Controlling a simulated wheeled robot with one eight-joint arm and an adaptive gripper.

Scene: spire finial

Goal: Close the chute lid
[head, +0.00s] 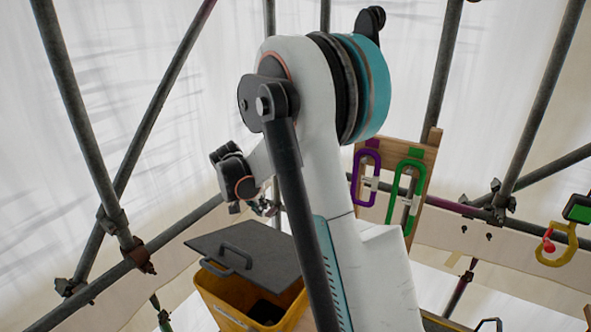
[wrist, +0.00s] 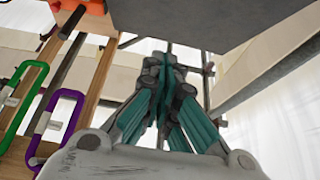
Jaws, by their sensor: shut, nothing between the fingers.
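The chute lid (head: 255,247) is a dark grey panel with a black bar handle (head: 228,257), in the lower left of the head view. It stands raised above the yellow chute (head: 235,305), whose dark opening shows below it. My gripper (head: 262,208) is small in the head view, just behind and above the lid's far edge, partly hidden by my arm. In the wrist view my gripper (wrist: 165,65) has its teal fingers together and empty. A grey slab (wrist: 185,22) hangs close beyond the fingertips and looks like the lid. Whether they touch is unclear.
A wooden board (head: 428,165) carries a purple loop (head: 365,178) and a green loop (head: 408,190) to the right of my arm. Grey scaffold poles (head: 85,120) cross the space. A yellow hook-like item (head: 556,245) hangs at far right.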

